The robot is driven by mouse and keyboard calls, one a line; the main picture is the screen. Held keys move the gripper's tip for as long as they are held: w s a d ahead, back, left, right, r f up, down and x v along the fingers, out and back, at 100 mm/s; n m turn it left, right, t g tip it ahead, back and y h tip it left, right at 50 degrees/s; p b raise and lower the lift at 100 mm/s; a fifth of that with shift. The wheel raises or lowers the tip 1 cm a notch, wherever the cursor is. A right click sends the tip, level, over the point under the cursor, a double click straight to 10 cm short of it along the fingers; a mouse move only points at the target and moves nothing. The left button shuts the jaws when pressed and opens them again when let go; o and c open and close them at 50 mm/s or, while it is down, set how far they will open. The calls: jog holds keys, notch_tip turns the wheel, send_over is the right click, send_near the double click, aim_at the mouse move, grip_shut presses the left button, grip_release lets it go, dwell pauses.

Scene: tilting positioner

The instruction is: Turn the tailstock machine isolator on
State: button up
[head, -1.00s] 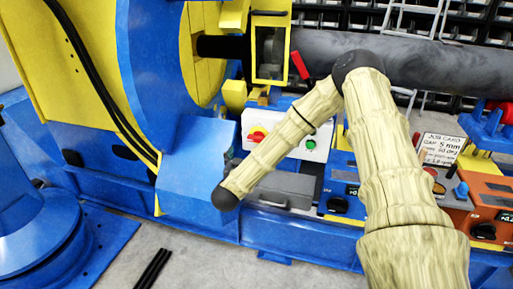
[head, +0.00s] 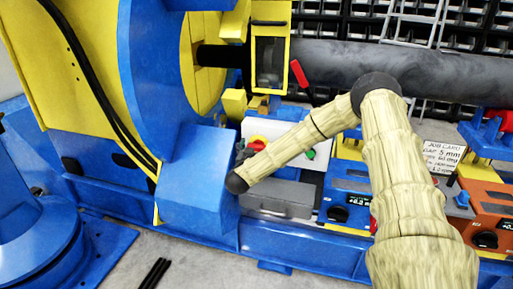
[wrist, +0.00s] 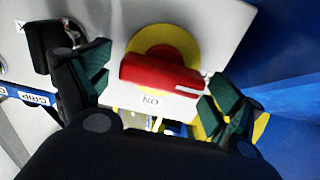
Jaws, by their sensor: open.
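The isolator has a red handle (wrist: 165,74) on a yellow disc (wrist: 165,40), set on a light panel. In the wrist view the handle lies nearly level, with a white mark at its right end. An upside-down ON label (wrist: 150,99) sits below it. My gripper (wrist: 162,80) is open, with one dark green finger to the left of the handle and one to the right; contact cannot be told. In the head view the isolator (head: 257,140) is partly hidden beside my arm's far end.
A green button (head: 310,154) is on the same white box (head: 285,129). A black part (wrist: 50,45) stands left of the handle in the wrist view. The blue positioner housing (head: 197,175) is close on the left. A grey case (head: 277,198) lies below my arm.

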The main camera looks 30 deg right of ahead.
jog(key=shift+d, duration=0.1)
jog(key=c, duration=1)
jog(key=shift+m, duration=0.3)
jog(key=m+b, duration=0.1)
jog(key=m, duration=0.2)
jog(key=shift+d+f, duration=0.1)
jog(key=m+b, duration=0.1)
jog(key=m, duration=0.1)
jog(key=m+b, duration=0.1)
jog(key=m, duration=0.2)
jog(key=shift+s+d+f, duration=0.15)
jog(key=shift+f, duration=0.05)
jog(key=m+b, duration=0.2)
jog(key=m, duration=0.1)
jog(key=m+b, duration=0.2)
jog(key=shift+s+f, duration=0.1)
jog(key=shift+f, duration=0.15)
jog(key=shift+d+m+b, duration=0.1)
jog(key=shift+m+b, duration=1.25)
jog(key=shift+m, duration=0.75)
